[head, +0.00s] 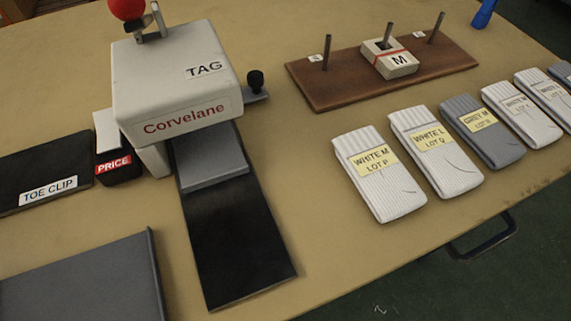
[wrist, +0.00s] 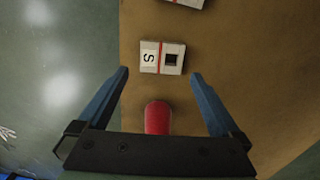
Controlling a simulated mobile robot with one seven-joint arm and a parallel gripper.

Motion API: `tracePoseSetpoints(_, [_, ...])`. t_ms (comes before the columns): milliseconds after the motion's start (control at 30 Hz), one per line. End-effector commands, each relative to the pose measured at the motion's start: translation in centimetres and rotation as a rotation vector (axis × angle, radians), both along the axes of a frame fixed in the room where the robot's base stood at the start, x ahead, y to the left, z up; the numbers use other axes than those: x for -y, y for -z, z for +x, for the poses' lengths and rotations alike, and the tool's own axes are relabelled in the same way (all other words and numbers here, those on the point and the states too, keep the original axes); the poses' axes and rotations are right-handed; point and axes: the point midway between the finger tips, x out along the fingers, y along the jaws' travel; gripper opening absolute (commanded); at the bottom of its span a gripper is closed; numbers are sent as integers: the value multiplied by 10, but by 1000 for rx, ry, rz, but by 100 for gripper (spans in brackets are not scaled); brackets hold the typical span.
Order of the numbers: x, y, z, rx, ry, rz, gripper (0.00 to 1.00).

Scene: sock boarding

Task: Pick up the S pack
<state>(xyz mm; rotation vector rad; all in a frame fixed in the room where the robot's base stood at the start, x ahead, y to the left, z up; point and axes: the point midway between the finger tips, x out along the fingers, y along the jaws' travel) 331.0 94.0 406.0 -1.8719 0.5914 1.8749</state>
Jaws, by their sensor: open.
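The S pack (wrist: 148,57) is a small white block with a red stripe, a black "S" label and a dark square hole. It lies on the tan table in the wrist view, just beyond my fingertips and roughly between their lines. My gripper (wrist: 160,73) is open and empty, with one blue finger on each side. In the head view only a blue piece (head: 485,12), apparently one of my fingers, shows at the top right edge. I do not see the S pack in the head view.
A red rounded object (wrist: 157,117) lies between my fingers, nearer the palm. Another white block (wrist: 188,2) is cut off at the top. A brown peg board (head: 330,92) holds an M pack (head: 390,60). Several socks, a Corvelane tag machine (head: 175,85) and a toe clip box (head: 45,165) stand around.

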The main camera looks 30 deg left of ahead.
Motion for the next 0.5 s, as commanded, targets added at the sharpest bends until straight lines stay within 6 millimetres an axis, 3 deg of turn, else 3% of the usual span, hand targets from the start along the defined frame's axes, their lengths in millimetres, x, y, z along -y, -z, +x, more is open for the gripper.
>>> tracePoseSetpoints(33, [0, 12, 0, 0, 0, 0, 100])
tracePoseSetpoints(333, [-1, 27, 1, 2, -1, 1, 100])
tracePoseSetpoints(500, [-1, 48, 1, 2, -1, 1, 100])
